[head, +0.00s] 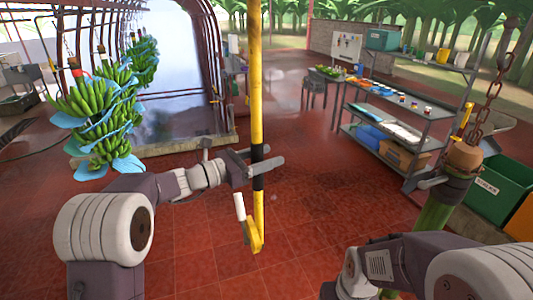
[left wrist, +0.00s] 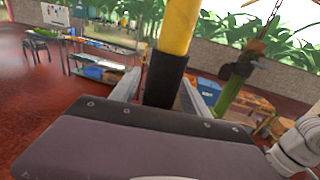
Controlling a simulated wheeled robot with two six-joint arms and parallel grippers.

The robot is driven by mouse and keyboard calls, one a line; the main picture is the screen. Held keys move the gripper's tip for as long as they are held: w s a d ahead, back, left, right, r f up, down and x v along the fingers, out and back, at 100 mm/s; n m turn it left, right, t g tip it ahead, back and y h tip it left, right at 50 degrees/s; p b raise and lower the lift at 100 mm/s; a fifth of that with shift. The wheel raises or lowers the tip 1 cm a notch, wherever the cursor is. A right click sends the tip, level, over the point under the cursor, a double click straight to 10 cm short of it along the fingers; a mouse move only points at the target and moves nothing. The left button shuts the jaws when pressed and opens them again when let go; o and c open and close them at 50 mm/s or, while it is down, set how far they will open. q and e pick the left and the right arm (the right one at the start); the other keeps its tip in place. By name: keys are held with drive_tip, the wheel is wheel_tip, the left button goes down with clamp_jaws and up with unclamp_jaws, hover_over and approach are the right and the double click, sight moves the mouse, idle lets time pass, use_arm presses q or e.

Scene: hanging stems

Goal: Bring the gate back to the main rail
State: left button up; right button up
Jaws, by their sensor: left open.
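The gate appears as a long yellow bar (head: 257,80) with a black band, hanging upright in the middle of the head view. Its lower end bends into a yellow hook with a white grip (head: 239,207) beside it. My left gripper (head: 264,158) is open, its fingers on either side of the bar at the black band. In the left wrist view the black band (left wrist: 164,80) stands between the two fingers; contact cannot be told. The bar's top is out of view, and I cannot make out the main rail. My right gripper is not in view; only right arm links show.
A green stem (head: 433,215) hangs from a rusty chain (head: 487,95) at the right, close to my right arm. A banana bunch (head: 105,115) with blue sheets hangs at the left. A metal shelf (head: 405,125) and green bin (head: 500,190) stand right. Red floor behind the bar is clear.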

use_arm(q)
clamp_jaws()
idle(1.4)
